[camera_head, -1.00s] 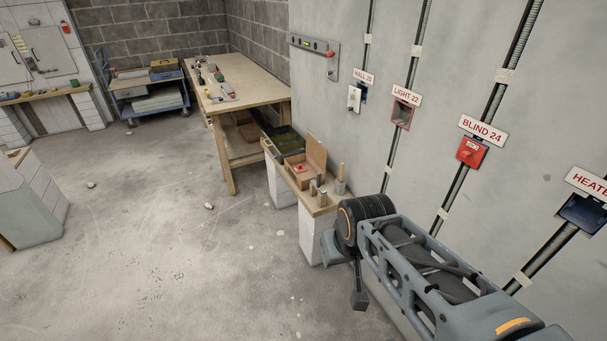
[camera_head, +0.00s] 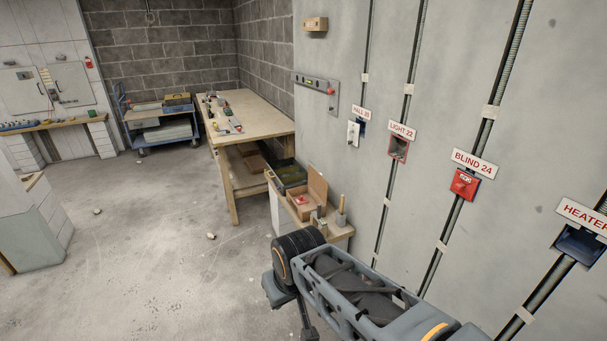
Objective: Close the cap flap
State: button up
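I cannot tell which part is the cap flap. Wall boxes hang in a row below labels: a white one with a blue part under the first label (camera_head: 354,133), an open reddish box (camera_head: 398,147) under LIGHT 22, a red box (camera_head: 465,184) under BLIND 24 and a dark blue box (camera_head: 578,244) under HEATER. The blue box seems to have an open front; its details are too small to tell. My arm reaches in from the bottom right, left of and below the boxes, with no contact visible. My gripper's fingers are not visible; the arm runs out at the bottom edge.
A low bench (camera_head: 338,232) with an open-lidded cardboard box (camera_head: 302,208) stands by the wall beyond my arm. Behind it are a wooden workbench (camera_head: 262,123) and a blue cart (camera_head: 142,150). The floor at left is mostly clear.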

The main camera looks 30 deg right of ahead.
aim_at(317, 184)
jog(key=z, duration=0.05)
jog(key=i, duration=3.6)
jog(key=z, duration=2.2)
